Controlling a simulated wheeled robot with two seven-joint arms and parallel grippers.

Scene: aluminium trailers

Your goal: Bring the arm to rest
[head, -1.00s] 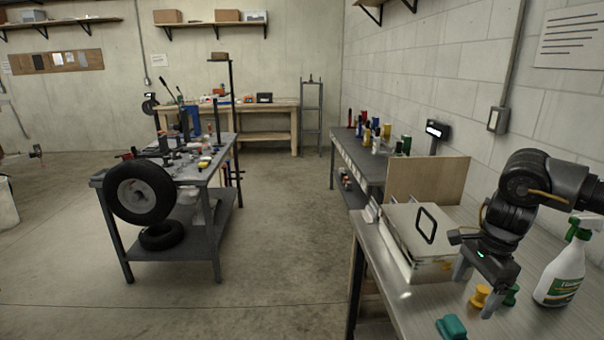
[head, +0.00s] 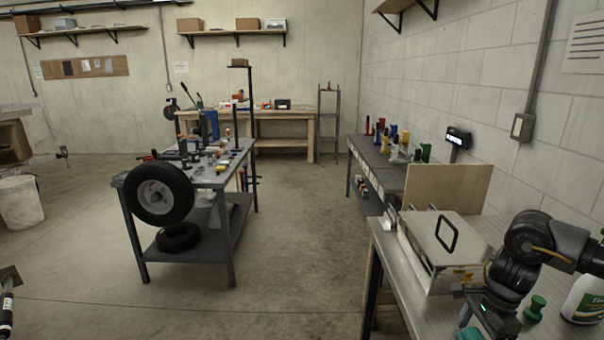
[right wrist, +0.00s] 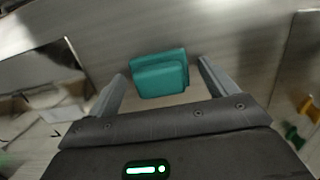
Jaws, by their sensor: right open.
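My right arm comes in at the lower right of the head view. Its gripper (head: 490,320) is low over the grey bench (head: 395,285), its fingers partly cut off by the bottom edge. In the right wrist view the gripper (right wrist: 161,72) is open, its two fingers apart. A teal block (right wrist: 160,76) lies on the bench surface between and beyond the fingertips; I cannot tell how far below. In the head view the teal block (head: 470,334) shows at the bottom edge.
A metal case with a black handle (head: 430,262) stands left of the gripper. A wooden board (head: 445,188) is behind. The floor (head: 295,250) between bench and tyre cart (head: 185,205) is clear.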

